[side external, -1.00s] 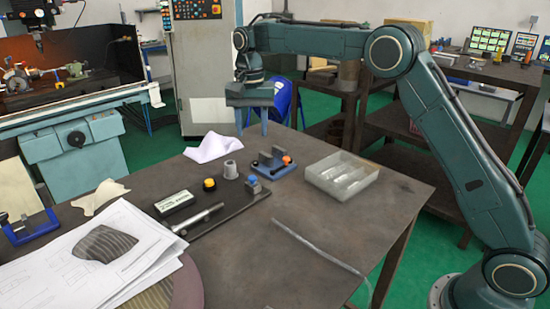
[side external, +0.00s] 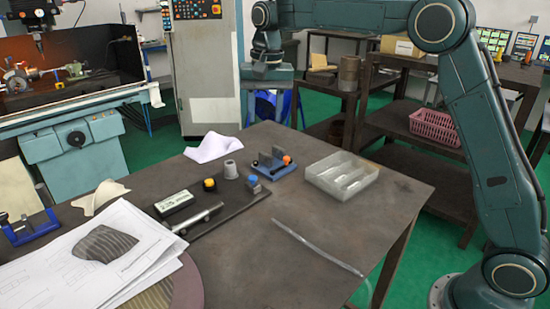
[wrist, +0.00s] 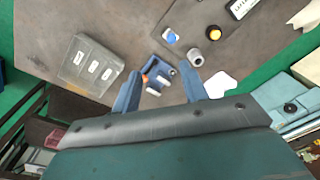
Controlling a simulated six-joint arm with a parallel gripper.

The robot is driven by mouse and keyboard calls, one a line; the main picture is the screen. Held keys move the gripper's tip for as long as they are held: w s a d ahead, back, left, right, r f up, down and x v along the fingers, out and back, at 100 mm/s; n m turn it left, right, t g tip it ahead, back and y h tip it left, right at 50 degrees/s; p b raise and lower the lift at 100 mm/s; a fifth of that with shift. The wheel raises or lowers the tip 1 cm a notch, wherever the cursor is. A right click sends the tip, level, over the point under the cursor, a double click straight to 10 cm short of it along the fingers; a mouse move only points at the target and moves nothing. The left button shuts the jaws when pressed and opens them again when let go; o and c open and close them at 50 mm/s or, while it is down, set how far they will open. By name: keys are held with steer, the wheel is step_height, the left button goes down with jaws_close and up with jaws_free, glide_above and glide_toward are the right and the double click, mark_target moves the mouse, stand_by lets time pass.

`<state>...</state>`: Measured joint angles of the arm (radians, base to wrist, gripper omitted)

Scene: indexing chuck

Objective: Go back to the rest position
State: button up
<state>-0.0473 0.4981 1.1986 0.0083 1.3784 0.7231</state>
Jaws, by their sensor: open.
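My gripper (side external: 264,106) is open and empty, raised above the far edge of the dark work table (side external: 335,230). In the wrist view, my gripper (wrist: 160,88) shows two blue fingers spread wide apart with nothing held between them. Below them is a blue fixture (side external: 273,163) with an orange knob, which also shows in the wrist view (wrist: 159,73). A grey cylinder (side external: 230,169) and an orange-yellow knob (side external: 210,184) stand to its left in the side view, apart from the fingers.
A clear tray (side external: 342,181) with pale pieces sits at the table's right. A blue-topped block (side external: 253,185), a metal shaft (side external: 200,219), a labelled box (side external: 174,202), a white cloth (side external: 213,147) and papers (side external: 95,255) lie leftward. The table's front right is mostly bare.

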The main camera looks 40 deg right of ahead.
steer(key=s+d+r+n+t, duration=0.1)
steer(key=s+r+n, duration=0.15)
steer(key=s, duration=0.65)
steer(key=s+d+r+n+t, duration=0.1)
steer(key=s+r+n+t, duration=0.15)
steer(key=s, duration=0.75)
steer(key=s+f+n+t, duration=0.1)
steer(key=s+f, duration=0.5)
steer(key=s, duration=1)
steer(key=shift+d+f+n, duration=0.2)
steer(key=shift+n, duration=0.7)
